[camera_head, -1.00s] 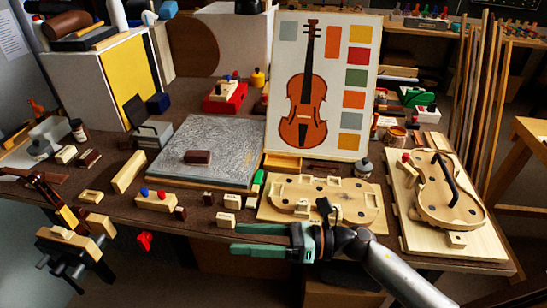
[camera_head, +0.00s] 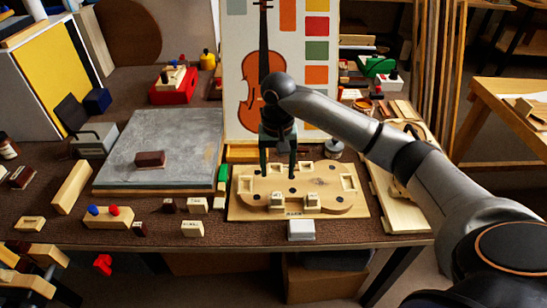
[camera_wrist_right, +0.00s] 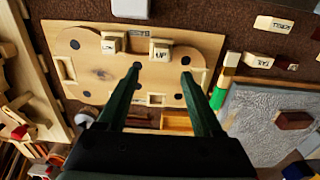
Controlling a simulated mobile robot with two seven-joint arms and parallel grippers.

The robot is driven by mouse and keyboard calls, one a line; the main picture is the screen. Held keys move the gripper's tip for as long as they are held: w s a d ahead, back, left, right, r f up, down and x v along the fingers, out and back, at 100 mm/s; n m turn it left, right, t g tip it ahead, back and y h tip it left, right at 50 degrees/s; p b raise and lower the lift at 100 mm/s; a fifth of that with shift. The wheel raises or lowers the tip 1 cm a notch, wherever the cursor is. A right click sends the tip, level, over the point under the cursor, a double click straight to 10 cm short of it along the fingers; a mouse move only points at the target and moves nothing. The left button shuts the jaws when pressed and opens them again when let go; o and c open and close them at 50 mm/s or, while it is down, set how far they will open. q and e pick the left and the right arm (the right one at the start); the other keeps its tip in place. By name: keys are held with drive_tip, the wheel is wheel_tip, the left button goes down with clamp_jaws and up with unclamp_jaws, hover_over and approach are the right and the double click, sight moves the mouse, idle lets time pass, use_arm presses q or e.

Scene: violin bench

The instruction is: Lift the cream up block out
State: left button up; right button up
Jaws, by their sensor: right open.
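In the head view the same block (camera_head: 277,200) is the left one of a pair at the board's front. The cream low block (camera_wrist_right: 111,43) sits beside it. The wooden board (camera_head: 245,205) lies flat on the bench. My right gripper (camera_head: 279,168) points down above the board, behind the up block. Its green fingers (camera_wrist_right: 161,71) are open and empty, apart from the block.
A white block (camera_head: 301,229) lies at the bench's front edge. A grey slab (camera_head: 125,170) with a dark brown block (camera_head: 150,159) is left of the board. Several small labelled blocks lie in front of it. The violin poster (camera_head: 238,70) stands close behind my gripper.

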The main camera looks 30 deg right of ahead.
sight(277, 195)
wheel_tip(277, 195, down, 10)
drive_tip(key=shift+r, duration=0.2)
clamp_jaws()
idle(1.1)
